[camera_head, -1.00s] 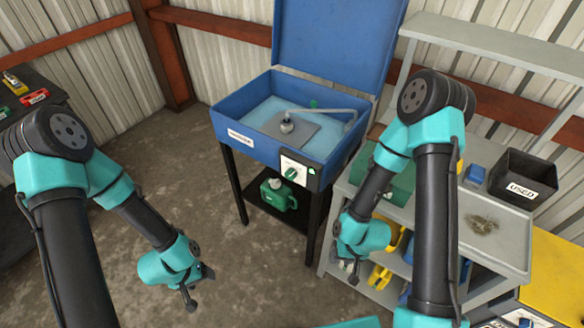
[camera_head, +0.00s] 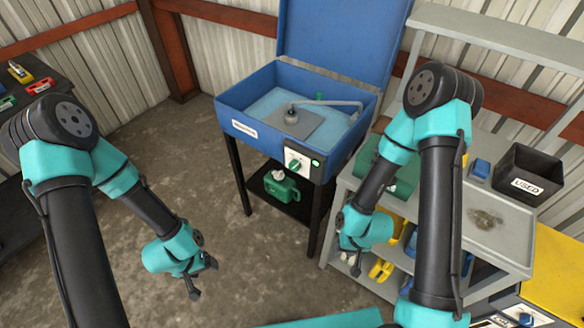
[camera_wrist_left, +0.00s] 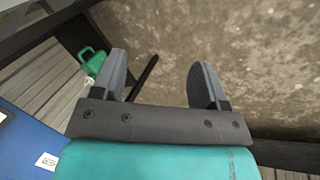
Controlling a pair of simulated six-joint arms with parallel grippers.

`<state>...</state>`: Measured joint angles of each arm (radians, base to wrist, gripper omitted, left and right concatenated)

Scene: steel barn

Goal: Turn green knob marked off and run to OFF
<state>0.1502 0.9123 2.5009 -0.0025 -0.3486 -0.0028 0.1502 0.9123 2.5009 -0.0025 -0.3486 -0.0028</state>
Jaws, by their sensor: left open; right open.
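The green knob (camera_head: 296,165) sits on a white control plate (camera_head: 301,155) on the front of a blue parts washer (camera_head: 250,112). A small lit green light (camera_head: 315,163) is beside it on the right. The marks around the knob are too small to read. My left gripper (camera_head: 204,278) is open and empty, low over the floor, left of and in front of the washer and apart from the knob. Its spread fingers also show in the left wrist view (camera_wrist_left: 160,85). My right gripper (camera_head: 350,264) is open, partly hidden by its own arm, beside the grey cart.
A green jug (camera_head: 282,186) stands on the washer's lower shelf; the left wrist view also shows it (camera_wrist_left: 93,61). The grey cart (camera_head: 505,232) at right holds a black USED bin (camera_head: 525,176). A dark bench (camera_head: 58,110) stands at left. Floor before the washer is clear.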

